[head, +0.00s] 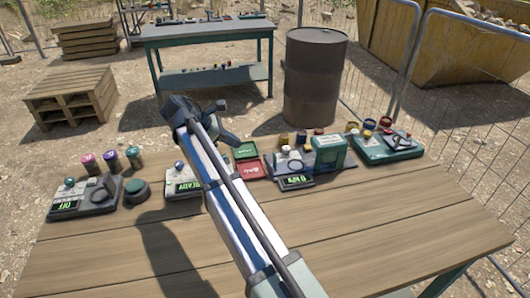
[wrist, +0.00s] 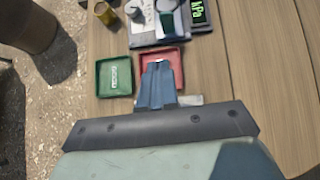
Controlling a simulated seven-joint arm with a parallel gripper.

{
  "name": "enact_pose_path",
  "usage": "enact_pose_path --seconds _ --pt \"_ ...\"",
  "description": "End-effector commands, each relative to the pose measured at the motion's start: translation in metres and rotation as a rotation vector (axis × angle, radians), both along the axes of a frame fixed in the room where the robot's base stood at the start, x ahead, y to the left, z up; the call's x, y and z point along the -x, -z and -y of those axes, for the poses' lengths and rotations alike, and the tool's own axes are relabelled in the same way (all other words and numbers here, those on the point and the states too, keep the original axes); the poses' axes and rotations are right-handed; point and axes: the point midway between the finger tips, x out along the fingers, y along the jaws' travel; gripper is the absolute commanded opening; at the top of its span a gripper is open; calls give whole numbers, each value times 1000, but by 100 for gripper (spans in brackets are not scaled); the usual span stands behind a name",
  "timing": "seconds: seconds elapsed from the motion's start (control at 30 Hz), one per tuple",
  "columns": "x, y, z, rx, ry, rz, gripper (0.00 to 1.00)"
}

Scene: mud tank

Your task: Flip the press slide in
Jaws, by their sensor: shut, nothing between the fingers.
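The press appears to be the grey unit with a "0 kPa" display (head: 296,181) and a teal block (head: 329,152), right of the trays in the head view. In the wrist view its kPa display (wrist: 201,13) and part of its body show at the top edge, cut off. I cannot make out which part is the slide or how it is set. My gripper (wrist: 159,66) is shut and empty. In the wrist view its fingertips overlap the red tray (wrist: 176,57), apart from the press. In the head view my arm partly hides the gripper.
A green tray (head: 245,150) lies beside the red one. A "READY" unit (head: 182,182), an "OFF" unit (head: 85,199) and a round dark puck (head: 137,191) stand to the left. A teal unit with knobs (head: 388,148) is at right. The front of the wooden table (head: 400,230) is clear.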

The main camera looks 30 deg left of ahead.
Motion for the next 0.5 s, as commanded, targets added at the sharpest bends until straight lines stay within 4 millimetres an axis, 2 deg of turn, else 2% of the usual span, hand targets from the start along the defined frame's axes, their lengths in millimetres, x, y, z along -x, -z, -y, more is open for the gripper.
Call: enact_pose_path --seconds 0.2,0.5 --pt "13 -9 -4 30 40 -20 0" --pt "14 -9 -4 32 42 -22 0"
